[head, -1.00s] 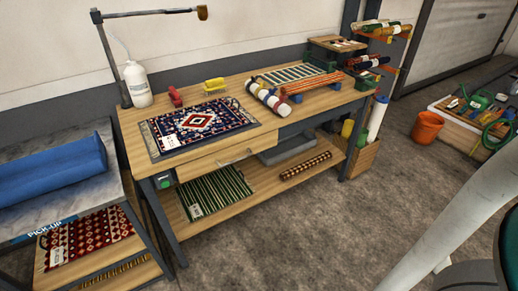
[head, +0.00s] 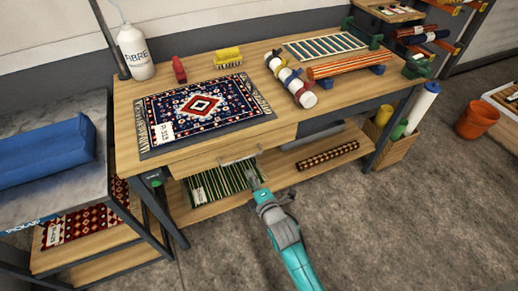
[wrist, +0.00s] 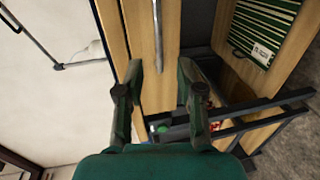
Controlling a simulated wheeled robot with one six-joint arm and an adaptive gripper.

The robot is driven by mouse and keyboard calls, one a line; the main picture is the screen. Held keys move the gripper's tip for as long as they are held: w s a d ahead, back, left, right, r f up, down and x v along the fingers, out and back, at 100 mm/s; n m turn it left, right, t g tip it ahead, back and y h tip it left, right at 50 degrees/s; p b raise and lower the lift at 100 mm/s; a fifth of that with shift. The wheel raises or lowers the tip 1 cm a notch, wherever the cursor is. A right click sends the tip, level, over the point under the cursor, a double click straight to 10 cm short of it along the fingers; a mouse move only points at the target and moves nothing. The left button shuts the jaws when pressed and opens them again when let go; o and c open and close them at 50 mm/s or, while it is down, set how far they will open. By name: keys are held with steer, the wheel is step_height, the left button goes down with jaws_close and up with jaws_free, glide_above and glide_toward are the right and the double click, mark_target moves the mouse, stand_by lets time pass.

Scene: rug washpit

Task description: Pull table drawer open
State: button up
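The wooden table drawer (head: 205,162) sits under the front edge of the worktable and looks shut. Its thin metal bar handle (head: 240,158) is on the front. My gripper (head: 254,174) is just in front of and below the handle's right end in the head view. In the wrist view my gripper (wrist: 161,75) has its two fingers spread, with the handle (wrist: 158,35) running into the gap between them. The fingers are not closed on it. Whether either finger touches the handle I cannot tell. The drawer's inside is hidden.
A patterned rug (head: 200,108) lies on the tabletop above the drawer. A green striped rug (head: 215,185) and a rolled rug (head: 328,155) lie on the lower shelf. The floor in front is clear.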

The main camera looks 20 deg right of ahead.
mark_target(242, 159)
steer(key=x, duration=1.1)
steer(key=shift+w+d+r, duration=0.1)
steer(key=shift+w+d, duration=0.05)
steer(key=shift+d, duration=0.15)
jaws_close()
